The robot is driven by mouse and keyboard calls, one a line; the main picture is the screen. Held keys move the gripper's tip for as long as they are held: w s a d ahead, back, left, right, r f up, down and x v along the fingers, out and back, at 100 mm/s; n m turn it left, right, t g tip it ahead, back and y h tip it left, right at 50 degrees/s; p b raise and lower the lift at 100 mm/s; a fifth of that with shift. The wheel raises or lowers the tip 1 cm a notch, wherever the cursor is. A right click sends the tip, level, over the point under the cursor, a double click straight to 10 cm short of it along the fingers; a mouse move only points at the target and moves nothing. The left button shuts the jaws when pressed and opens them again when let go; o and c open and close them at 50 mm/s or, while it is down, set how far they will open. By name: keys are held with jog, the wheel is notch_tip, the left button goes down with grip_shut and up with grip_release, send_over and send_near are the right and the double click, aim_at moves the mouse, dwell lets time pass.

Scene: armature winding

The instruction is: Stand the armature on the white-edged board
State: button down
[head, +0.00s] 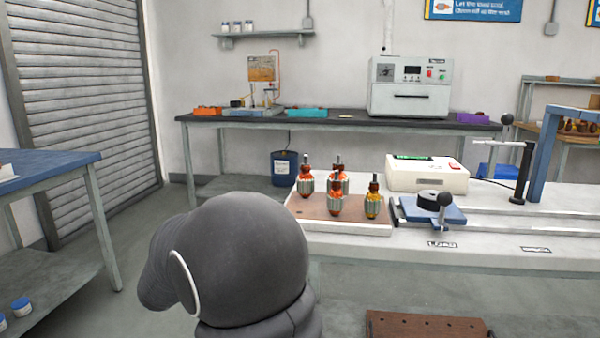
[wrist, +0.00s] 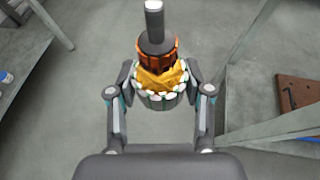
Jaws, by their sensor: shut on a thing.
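My gripper (wrist: 160,98) is shut on an armature (wrist: 161,76) in the wrist view, one finger on each side of its pale ribbed core. The armature has yellow windings, a copper-coloured commutator and a grey shaft pointing to the top of the picture. It is held above the grey floor. The white-edged board (head: 302,213) lies on the left end of the light bench in the head view, brown with a pale rim. Several armatures stand upright on it, orange-wound ones (head: 306,183) and a yellow-wound one (head: 373,203) at the right. My gripper does not show in the head view.
My grey arm fills the lower left of the head view. A blue fixture with a black knob (head: 432,210) stands just right of the board, with a cream instrument box (head: 427,174) behind. A brown plate with holes (head: 425,326) lies low in front; it also shows in the wrist view (wrist: 300,92).

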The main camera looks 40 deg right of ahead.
jog(key=s+d+r+m+g+h+b, duration=0.1)
jog(key=s+d+r+m+g+h, duration=0.3)
jog(key=d+r, duration=0.55)
jog(key=s+d+r+m+g+h+b, duration=0.1)
jog(key=s+d+r+m+g+b, duration=0.1)
jog(key=s+d+r+m+g, duration=0.75)
jog(key=s+d+r, duration=0.25)
jog(key=r, duration=0.35)
jog(key=shift+n, duration=0.25)
jog(key=shift+w+f+b, duration=0.1)
jog(key=shift+f+b, duration=2.3)
jog(key=shift+b, duration=0.9)
jog(key=shift+a+p, duration=0.25)
jog(key=shift+p, duration=0.35)
jog(key=shift+f, duration=1.25)
jog(key=shift+c, duration=2)
grip_release()
